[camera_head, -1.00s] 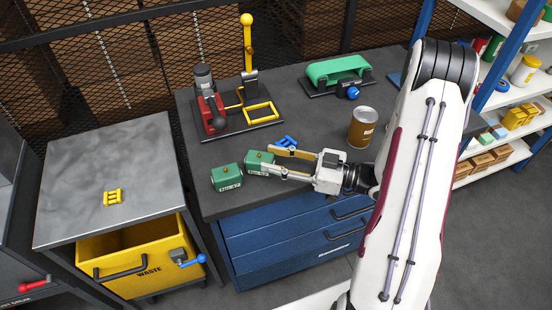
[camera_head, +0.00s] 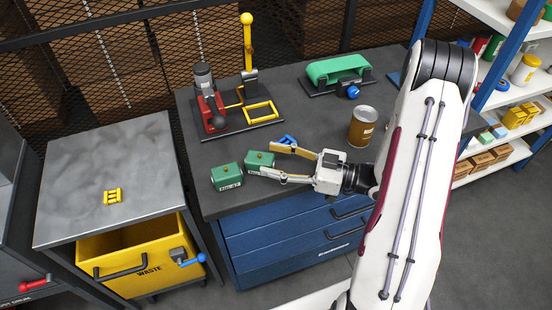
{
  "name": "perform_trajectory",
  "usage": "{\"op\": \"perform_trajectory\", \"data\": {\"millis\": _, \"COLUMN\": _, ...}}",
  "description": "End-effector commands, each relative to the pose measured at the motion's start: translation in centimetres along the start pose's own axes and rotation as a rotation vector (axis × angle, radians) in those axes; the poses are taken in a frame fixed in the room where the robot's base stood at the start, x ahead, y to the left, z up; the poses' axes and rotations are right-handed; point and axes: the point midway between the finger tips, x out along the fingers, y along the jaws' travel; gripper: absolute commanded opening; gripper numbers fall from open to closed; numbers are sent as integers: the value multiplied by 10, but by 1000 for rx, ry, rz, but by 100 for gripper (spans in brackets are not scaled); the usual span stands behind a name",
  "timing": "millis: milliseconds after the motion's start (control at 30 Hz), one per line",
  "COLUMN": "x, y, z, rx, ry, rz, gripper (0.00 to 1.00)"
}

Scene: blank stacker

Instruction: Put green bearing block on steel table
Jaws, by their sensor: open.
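Two green bearing blocks stand side by side on the dark workbench near its front edge: a left one (camera_head: 227,177) and a right one (camera_head: 258,161). My gripper (camera_head: 267,161) is open, with its two fingers spread at the right end of the right block. The near finger is close to the block's lower right side; whether it touches cannot be told. The steel table (camera_head: 100,165) is at the left, with a yellow part (camera_head: 113,196) on its top.
A blue part (camera_head: 287,141) lies just behind my gripper. A brown can (camera_head: 362,127) stands to its right. A red press with a yellow lever (camera_head: 212,112) and a green belt unit (camera_head: 338,70) are at the back. A yellow waste bin (camera_head: 140,255) sits under the steel table, whose top is mostly clear.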

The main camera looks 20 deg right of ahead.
Motion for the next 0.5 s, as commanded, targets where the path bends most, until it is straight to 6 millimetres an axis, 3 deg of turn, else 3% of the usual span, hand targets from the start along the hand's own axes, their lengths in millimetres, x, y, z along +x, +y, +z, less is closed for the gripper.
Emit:
{"op": "perform_trajectory", "data": {"millis": 267, "x": -10, "y": 1, "z": 0, "rx": 0, "ry": 0, "rz": 2, "gripper": 49}}
{"op": "perform_trajectory", "data": {"millis": 500, "x": -32, "y": 1, "z": 0, "rx": 0, "ry": 0, "rz": 4, "gripper": 49}}
